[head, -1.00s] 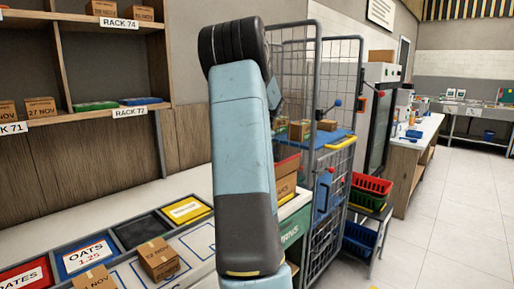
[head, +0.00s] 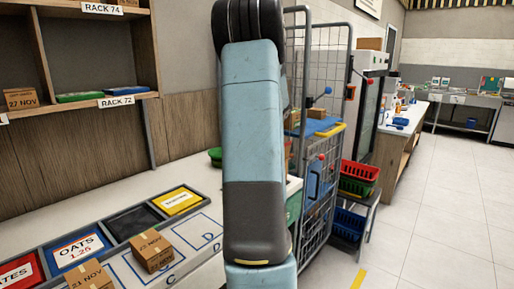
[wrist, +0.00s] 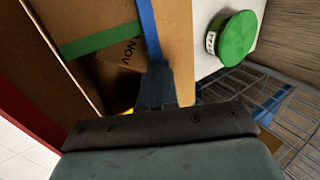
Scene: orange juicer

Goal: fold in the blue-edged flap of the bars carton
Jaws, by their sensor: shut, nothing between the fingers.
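The bars carton (wrist: 100,15) fills the upper left of the wrist view, brown, seen close up. One flap has a blue edge (wrist: 148,28), running down toward my fingertips. A green strip (wrist: 100,40) crosses the brown card, and a red edge (wrist: 28,105) shows at far left. My gripper (wrist: 157,72) is shut and empty, its tips at the lower end of the blue edge; I cannot tell whether they touch it. In the head view my arm hides my gripper and most or all of the carton.
A green-lidded tub (wrist: 236,38) stands right of the carton. A wire cage trolley (head: 318,130) stands behind my arm, its mesh also low right in the wrist view (wrist: 265,95). Small cartons (head: 152,250) lie on the counter at left. Floor at right is clear.

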